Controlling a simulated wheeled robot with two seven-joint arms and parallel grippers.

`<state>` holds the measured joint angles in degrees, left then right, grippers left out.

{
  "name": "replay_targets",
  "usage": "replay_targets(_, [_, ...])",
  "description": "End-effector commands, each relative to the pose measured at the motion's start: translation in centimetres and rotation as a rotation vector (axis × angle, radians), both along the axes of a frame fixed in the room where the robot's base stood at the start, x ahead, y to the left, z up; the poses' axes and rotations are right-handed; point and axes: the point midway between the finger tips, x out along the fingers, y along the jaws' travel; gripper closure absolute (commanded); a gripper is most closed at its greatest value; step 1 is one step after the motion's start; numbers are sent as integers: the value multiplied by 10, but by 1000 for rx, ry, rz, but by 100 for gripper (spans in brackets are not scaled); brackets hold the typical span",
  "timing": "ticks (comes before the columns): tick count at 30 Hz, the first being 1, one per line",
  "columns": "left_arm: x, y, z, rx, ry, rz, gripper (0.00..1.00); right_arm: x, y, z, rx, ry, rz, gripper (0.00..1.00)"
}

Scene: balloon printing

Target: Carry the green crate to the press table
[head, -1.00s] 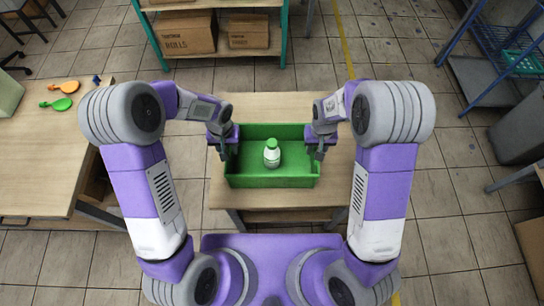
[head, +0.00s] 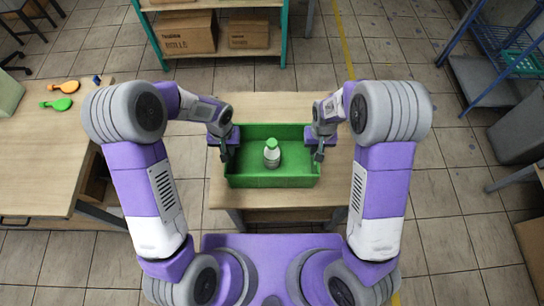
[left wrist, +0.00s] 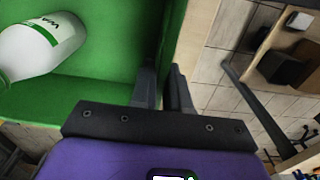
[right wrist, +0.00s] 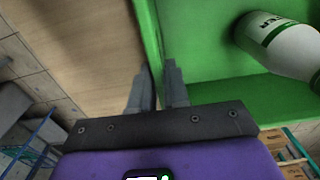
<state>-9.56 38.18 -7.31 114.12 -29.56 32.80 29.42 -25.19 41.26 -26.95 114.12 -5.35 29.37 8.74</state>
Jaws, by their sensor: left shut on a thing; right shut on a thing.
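The green crate (head: 272,181) is on or just above the small wooden table in front of me; I cannot tell whether it touches the top. A white bottle (head: 272,155) with a green cap stands inside it. My left gripper (head: 228,152) is shut on the crate's left wall, and my right gripper (head: 319,152) is shut on its right wall. In the left wrist view the fingers (left wrist: 163,88) straddle the wall, with the bottle (left wrist: 38,48) to the left. In the right wrist view the fingers (right wrist: 160,88) straddle the other wall, with the bottle (right wrist: 285,42) to the right.
The small wooden table (head: 265,104) is under the crate. A teal shelf (head: 215,52) with cardboard boxes is behind. A blue rack (head: 495,50) stands at right.

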Motion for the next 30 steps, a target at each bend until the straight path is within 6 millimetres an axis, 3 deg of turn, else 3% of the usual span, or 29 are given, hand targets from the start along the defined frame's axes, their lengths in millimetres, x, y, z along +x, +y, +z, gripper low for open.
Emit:
replay_targets(10, [0, 0, 8, 0, -2, 0, 100, 1, 0, 8, 0, -2, 0, 100])
replay_targets(24, [0, 0, 46, 0, -1, 0, 100, 1, 0, 46, 0, -2, 0, 100])
replay_targets(30, [0, 0, 52, 0, -1, 0, 100, 1, 0, 52, 0, -2, 0, 100])
